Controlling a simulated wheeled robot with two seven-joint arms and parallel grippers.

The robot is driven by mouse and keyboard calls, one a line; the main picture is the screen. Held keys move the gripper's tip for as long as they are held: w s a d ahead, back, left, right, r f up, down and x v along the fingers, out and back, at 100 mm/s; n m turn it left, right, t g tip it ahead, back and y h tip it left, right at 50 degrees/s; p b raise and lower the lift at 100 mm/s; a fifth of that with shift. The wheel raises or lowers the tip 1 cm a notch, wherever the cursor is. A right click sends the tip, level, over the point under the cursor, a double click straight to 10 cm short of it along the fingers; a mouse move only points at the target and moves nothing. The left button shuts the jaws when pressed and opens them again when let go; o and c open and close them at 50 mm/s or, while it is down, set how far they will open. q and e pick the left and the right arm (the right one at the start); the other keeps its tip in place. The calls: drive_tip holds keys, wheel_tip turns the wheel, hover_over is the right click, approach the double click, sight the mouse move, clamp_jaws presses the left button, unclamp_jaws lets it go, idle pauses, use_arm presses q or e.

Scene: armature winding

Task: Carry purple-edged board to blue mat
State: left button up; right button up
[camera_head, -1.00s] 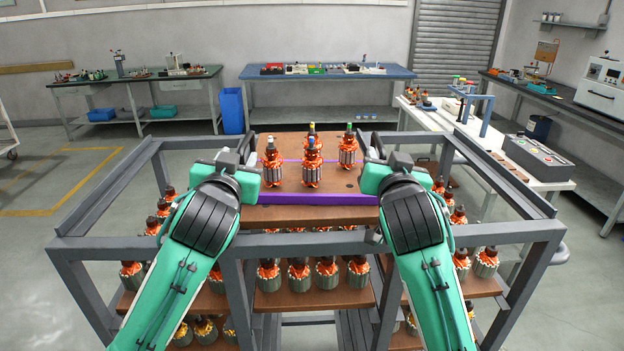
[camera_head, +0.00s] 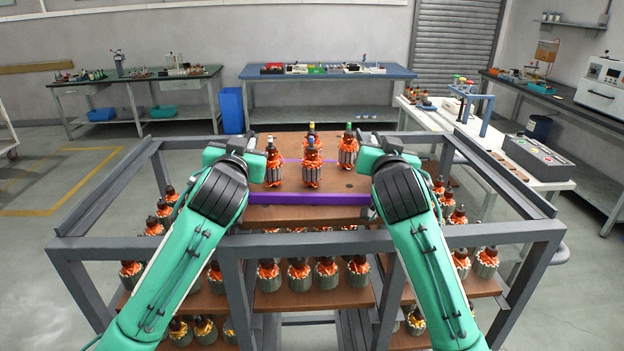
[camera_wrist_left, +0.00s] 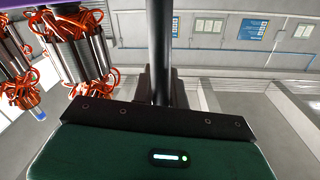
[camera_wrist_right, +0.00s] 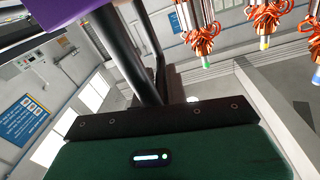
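The purple-edged board (camera_head: 305,198) lies level on top of the grey rack, a brown board with a purple front edge. Several copper-wound armatures (camera_head: 312,172) stand upright on it. My left gripper (camera_head: 262,160) is at its left side and my right gripper (camera_head: 362,155) at its right side. The board's purple edge (camera_wrist_right: 60,12) shows near the right fingers, which are apart; no hold is visible. In the left wrist view, armatures (camera_wrist_left: 78,55) hang close by, and one dark finger bar hides the gap. I cannot make out a separate blue mat.
The grey rack frame (camera_head: 140,245) surrounds the board, with more armatures on lower shelves. A blue-topped table (camera_head: 330,73) stands at the back, with clutter along its rear. A white table (camera_head: 545,180) is at the right. Open floor lies between.

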use_arm(q)
clamp_jaws()
use_arm(e)
clamp_jaws()
use_arm(q)
drive_tip(key=shift+r, duration=0.1)
use_arm(e)
drive_tip(key=shift+r, duration=0.1)
use_arm(q)
drive_tip(key=shift+r, duration=0.1)
use_arm(e)
drive_tip(key=shift+r, duration=0.1)
